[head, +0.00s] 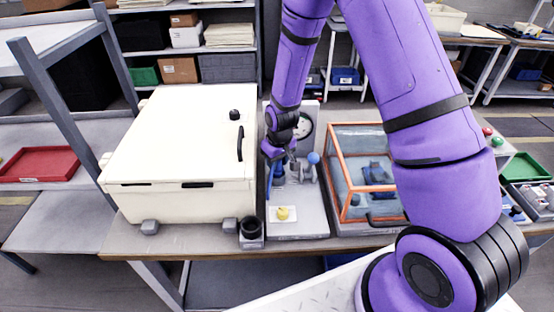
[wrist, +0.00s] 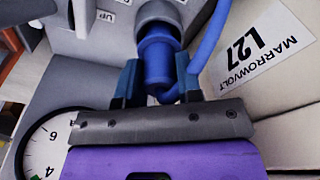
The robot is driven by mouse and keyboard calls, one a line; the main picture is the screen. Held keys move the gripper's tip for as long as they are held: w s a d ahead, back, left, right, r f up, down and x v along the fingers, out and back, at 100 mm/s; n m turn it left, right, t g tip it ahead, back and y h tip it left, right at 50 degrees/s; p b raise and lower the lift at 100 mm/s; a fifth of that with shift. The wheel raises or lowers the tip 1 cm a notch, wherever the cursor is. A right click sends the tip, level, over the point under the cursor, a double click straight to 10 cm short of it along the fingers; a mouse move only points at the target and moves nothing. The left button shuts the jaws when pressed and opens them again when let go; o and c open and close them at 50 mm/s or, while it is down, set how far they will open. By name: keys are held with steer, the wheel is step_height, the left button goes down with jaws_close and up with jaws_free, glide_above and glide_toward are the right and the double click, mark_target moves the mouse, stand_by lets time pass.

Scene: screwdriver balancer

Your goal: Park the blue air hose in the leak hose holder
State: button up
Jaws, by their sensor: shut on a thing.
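In the wrist view, the blue air hose's end fitting (wrist: 158,60) sits between the two fingers of my gripper (wrist: 157,84). The fingers are shut on it from both sides. The fitting's far end meets a round grey socket (wrist: 158,12); I cannot tell how deep it goes in, or whether this socket is the leak hose holder. The blue hose (wrist: 208,35) bends up along the right of the fitting. In the head view, my gripper (head: 280,155) is low in front of the grey test panel, and my arm hides part of it.
A round gauge (wrist: 42,150) is close at lower left in the wrist view. A cream box (head: 180,150) stands left of the panel, an orange-framed clear case (head: 365,165) right.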

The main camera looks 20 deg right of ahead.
steer(key=shift+f, duration=0.7)
steer(key=o, duration=1)
steer(key=r, duration=0.7)
steer(key=s+r, duration=0.1)
steer(key=r, duration=0.2)
steer(key=shift+s+d+r, duration=0.1)
steer(key=shift+d+r, duration=0.05)
steer(key=shift+r, duration=0.25)
